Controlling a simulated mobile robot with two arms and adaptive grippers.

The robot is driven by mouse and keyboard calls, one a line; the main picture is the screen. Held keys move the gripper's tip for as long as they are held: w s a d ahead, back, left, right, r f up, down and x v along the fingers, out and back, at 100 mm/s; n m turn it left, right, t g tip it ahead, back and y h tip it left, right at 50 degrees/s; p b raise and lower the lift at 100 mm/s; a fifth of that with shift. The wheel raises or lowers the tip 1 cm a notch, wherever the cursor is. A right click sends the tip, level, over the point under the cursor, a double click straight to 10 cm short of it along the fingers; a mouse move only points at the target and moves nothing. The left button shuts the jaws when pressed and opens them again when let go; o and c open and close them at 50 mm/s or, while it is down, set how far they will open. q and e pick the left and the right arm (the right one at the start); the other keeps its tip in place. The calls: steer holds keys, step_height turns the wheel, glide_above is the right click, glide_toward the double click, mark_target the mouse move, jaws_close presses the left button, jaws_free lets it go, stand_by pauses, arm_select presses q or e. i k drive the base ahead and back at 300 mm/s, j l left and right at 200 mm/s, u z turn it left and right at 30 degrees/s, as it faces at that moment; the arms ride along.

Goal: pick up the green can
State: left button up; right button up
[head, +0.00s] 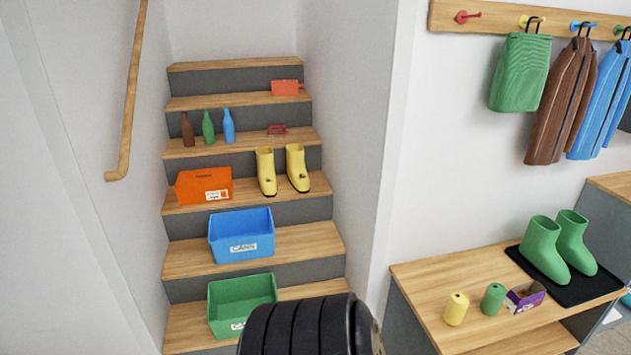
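The green can (493,299) stands upright on the wooden bench (425,274) at the lower right in the head view. It is between a yellow can (456,308) on its left and a small purple box (525,297) on its right. Neither of my grippers shows in this view. A black ribbed part, which looks like one of my arm links, fills the bottom middle, well to the left of the green can, and hides part of the lowest stair.
Green boots (543,249) stand on a black tray (590,290) behind the cans. Stairs at the left hold a green bin (242,296), a blue bin (240,236), an orange box (204,186), yellow boots and bottles. A wall corner separates stairs and bench. Coats hang above.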

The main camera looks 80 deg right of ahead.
mark_target(495, 294)
steer(key=z, duration=4.05)
steer(key=i+l+u, duration=0.2)
steer(key=i+l, duration=0.3)
steer(key=l, duration=0.1)
